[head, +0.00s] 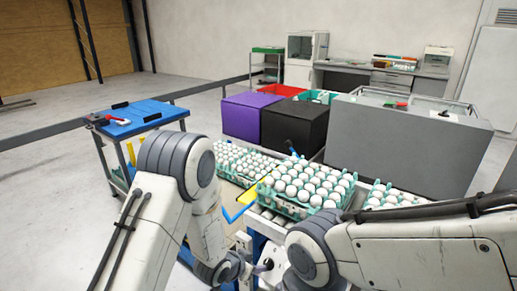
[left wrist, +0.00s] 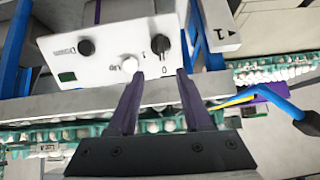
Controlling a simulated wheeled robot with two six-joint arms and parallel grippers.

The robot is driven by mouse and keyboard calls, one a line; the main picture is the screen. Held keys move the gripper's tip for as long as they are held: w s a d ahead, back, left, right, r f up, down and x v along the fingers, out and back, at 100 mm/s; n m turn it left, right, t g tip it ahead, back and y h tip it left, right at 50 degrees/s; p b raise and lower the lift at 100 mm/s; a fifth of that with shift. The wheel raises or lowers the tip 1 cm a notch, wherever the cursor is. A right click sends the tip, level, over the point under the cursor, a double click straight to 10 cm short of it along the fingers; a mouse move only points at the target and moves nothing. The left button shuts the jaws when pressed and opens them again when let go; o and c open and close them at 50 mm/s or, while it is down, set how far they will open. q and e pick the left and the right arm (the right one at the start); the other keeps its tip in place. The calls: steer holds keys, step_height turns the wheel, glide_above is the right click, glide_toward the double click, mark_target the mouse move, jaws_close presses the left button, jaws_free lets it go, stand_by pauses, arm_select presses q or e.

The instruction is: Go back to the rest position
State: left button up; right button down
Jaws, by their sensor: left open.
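My left arm comes in from the left in the head view and bends down to my left gripper (head: 262,267), low in the middle beside the conveyor front. In the left wrist view my left gripper (left wrist: 161,76) has its two dark fingers spread apart with nothing held between them. A white control panel (left wrist: 100,55) with knobs shows just past the fingertips; I cannot tell whether they touch it. My right arm crosses the lower right of the head view, and its gripper is not in view. Green egg trays (head: 285,207) full of white eggs stand on the conveyor, partly hidden by my arms.
A purple box (head: 242,115), a black box (head: 293,128) and a large grey machine (head: 405,143) stand behind the trays. A blue-topped cart (head: 140,117) is at left. A blue bent bar (left wrist: 270,98) lies right of my fingers. The floor at far left is clear.

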arm_select(q)
steer(key=s+r+g+y+p, duration=0.1)
steer(key=s+r+p, duration=0.15)
steer(key=r, duration=0.65)
steer(key=s+a+r+g+y+p, duration=0.1)
steer(key=s+r+g+p, duration=0.1)
steer(key=s+r, duration=0.7)
steer(key=s+a+r+g+y+p, duration=0.1)
steer(key=s+r+g, duration=0.3)
steer(key=s+r, duration=0.5)
steer(key=s+a+p, duration=0.1)
steer(key=s, duration=0.7)
steer(key=shift+s+r+y, duration=0.15)
steer(key=shift+r+y, duration=0.15)
steer(key=shift+y, duration=0.1)
steer(key=shift+a, duration=0.1)
